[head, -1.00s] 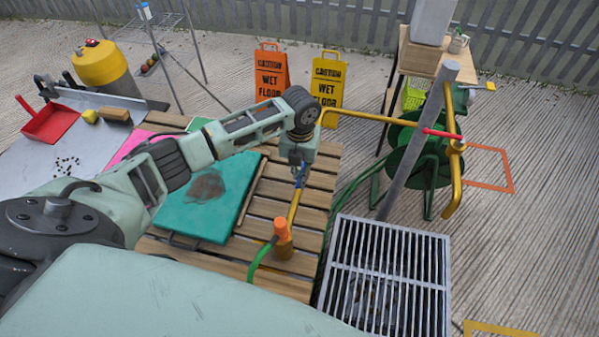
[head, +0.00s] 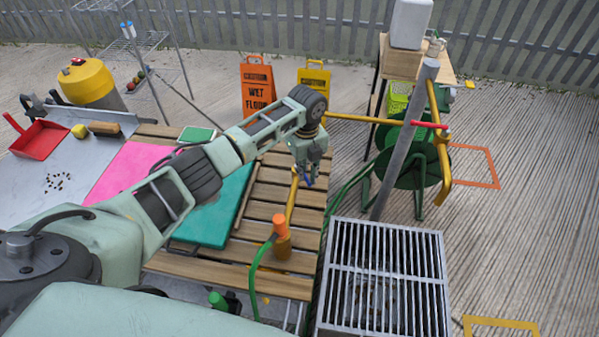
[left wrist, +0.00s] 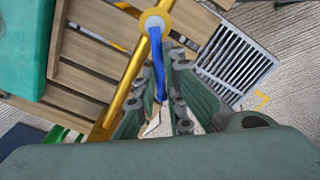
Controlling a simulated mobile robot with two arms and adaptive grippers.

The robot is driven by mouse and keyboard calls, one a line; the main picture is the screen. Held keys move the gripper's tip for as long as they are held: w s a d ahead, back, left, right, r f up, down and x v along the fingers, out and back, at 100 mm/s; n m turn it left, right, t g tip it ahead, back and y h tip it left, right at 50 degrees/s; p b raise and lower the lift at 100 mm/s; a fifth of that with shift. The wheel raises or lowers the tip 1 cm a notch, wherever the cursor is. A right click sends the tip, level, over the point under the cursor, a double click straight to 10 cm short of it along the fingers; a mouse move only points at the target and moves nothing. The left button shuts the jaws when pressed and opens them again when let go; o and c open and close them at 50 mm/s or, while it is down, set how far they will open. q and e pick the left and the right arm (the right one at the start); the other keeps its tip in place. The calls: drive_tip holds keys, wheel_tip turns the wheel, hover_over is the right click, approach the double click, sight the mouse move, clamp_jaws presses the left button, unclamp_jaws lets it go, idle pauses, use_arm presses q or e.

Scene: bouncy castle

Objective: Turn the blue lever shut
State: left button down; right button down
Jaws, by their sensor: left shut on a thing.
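The blue lever (head: 308,182) sits on a yellow pipe (head: 291,208) that rises beside the wooden slatted table. In the left wrist view the lever (left wrist: 157,60) runs from a round yellow hub (left wrist: 154,21) down between my fingers, at an angle to the pipe. My left gripper (head: 307,172) is over the lever, shut on it; its fingers (left wrist: 163,112) stand on both sides of the lever's lower part. The lever's far end is partly hidden by the fingers. My right gripper is in neither view.
An orange-capped fitting (head: 281,228) with a green hose (head: 254,277) stands at the pipe's near end. A metal grate (head: 384,282) lies to the right. A red lever (head: 430,125) and a slanted grey post (head: 403,140) stand beyond it. Two wet-floor signs (head: 258,85) stand behind.

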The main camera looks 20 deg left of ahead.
use_arm(q)
drive_tip(key=shift+w+d+r+n+b, duration=0.2)
drive_tip(key=shift+w+n, duration=0.6)
drive_tip(key=shift+n, duration=1)
drive_tip(key=shift+w+d+f+n+b, duration=0.15)
drive_tip(key=shift+w+n+b, duration=0.2)
drive_tip(key=shift+w+n, duration=1)
drive_tip(key=shift+w+d+r+n+b, duration=0.15)
drive_tip(key=shift+w+n+b, duration=0.15)
drive_tip(key=shift+n, duration=1.95)
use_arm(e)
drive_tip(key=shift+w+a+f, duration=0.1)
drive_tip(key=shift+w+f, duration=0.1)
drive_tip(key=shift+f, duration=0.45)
use_arm(q)
drive_tip(key=shift+f, duration=0.1)
drive_tip(key=c, duration=1.9)
unclamp_jaws()
wheel_tip(320, 180, up, 12)
